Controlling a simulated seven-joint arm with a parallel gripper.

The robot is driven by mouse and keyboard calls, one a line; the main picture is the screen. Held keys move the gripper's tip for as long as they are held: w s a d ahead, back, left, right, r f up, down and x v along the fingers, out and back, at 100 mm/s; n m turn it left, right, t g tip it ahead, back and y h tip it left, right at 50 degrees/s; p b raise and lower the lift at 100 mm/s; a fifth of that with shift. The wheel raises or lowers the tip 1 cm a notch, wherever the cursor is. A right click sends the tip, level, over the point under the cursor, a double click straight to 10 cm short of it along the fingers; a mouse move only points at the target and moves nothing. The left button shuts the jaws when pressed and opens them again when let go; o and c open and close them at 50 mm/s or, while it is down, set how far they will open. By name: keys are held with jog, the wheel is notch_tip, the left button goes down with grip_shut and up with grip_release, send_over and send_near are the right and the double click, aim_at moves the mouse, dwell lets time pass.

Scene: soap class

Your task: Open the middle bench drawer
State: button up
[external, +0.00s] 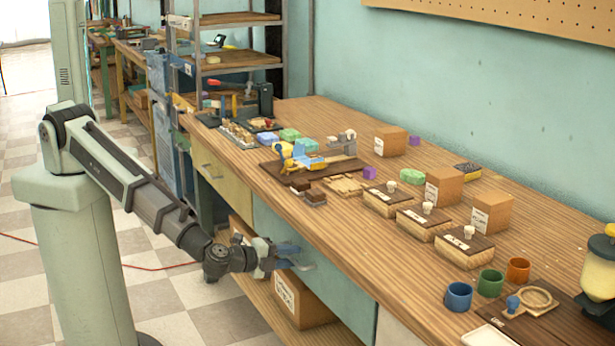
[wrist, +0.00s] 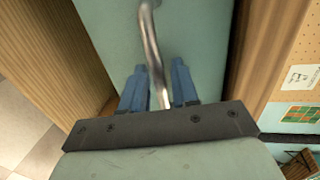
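The middle bench drawer (external: 335,270) has a pale green front below the wooden bench top and looks flush with the bench. Its metal handle (external: 305,267) sticks out from the front. My gripper (external: 289,256) is at this handle, with its blue fingers pointing toward the drawer front. In the wrist view, the curved handle (wrist: 151,45) runs down between the two fingers of my gripper (wrist: 157,85). The fingers stand apart, one on each side of the handle, with a small gap visible. The handle's lower end is hidden behind the gripper body.
A yellow drawer (external: 222,182) is to the left, and a whitish one (external: 395,332) to the right. A cardboard box (external: 300,302) stands on the lower shelf (external: 262,297) under my gripper. The bench top (external: 335,225) holds boxes, cups and tools. The tiled floor is open.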

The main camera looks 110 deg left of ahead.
jog(key=shift+c, duration=0.2)
grip_shut()
dwell(0.4)
